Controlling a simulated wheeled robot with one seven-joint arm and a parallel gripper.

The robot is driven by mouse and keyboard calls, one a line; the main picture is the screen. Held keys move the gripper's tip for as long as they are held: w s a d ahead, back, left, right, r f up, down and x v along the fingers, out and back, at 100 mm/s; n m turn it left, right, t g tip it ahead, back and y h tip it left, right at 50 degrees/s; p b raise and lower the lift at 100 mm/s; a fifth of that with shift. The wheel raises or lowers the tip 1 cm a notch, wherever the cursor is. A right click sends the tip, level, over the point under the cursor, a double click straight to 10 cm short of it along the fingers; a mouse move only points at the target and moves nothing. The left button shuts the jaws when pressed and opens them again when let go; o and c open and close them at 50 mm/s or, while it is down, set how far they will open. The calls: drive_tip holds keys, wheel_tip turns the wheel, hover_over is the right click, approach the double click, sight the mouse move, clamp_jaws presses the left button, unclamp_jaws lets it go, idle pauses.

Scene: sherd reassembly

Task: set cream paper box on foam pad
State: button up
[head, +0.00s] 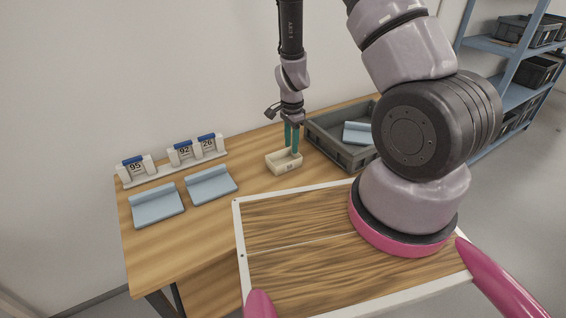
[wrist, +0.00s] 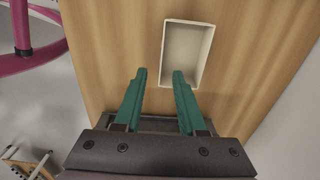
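The cream paper box (head: 284,168) is small and open-topped. It stands on the wooden table, left of the grey crate. In the wrist view the box (wrist: 188,24) looks empty. My gripper (head: 291,151) has green fingers pointing down at the box. In the wrist view my gripper (wrist: 159,72) is open, with a clear gap between its fingertips. The right fingertip overlaps the box's near left corner; the left one is outside it. I cannot tell whether they touch it. Two light-blue foam pads, one left (head: 158,206) and one right (head: 211,187), lie bare on the table's left part.
Number cards 95 (head: 135,168), 92 (head: 184,151) and 26 (head: 208,145) stand on a white rack behind the pads. A grey crate (head: 341,152) holds another light-blue piece (head: 358,134). A white-edged wooden board (head: 300,225) is in front. Blue shelving (head: 490,45) stands right.

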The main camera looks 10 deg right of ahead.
sight(289, 163)
drive_tip(key=f, duration=0.9)
drive_tip(key=shift+w+a, duration=0.1)
drive_tip(key=shift+a, duration=0.2)
drive_tip(key=shift+r, duration=0.1)
clamp_jaws()
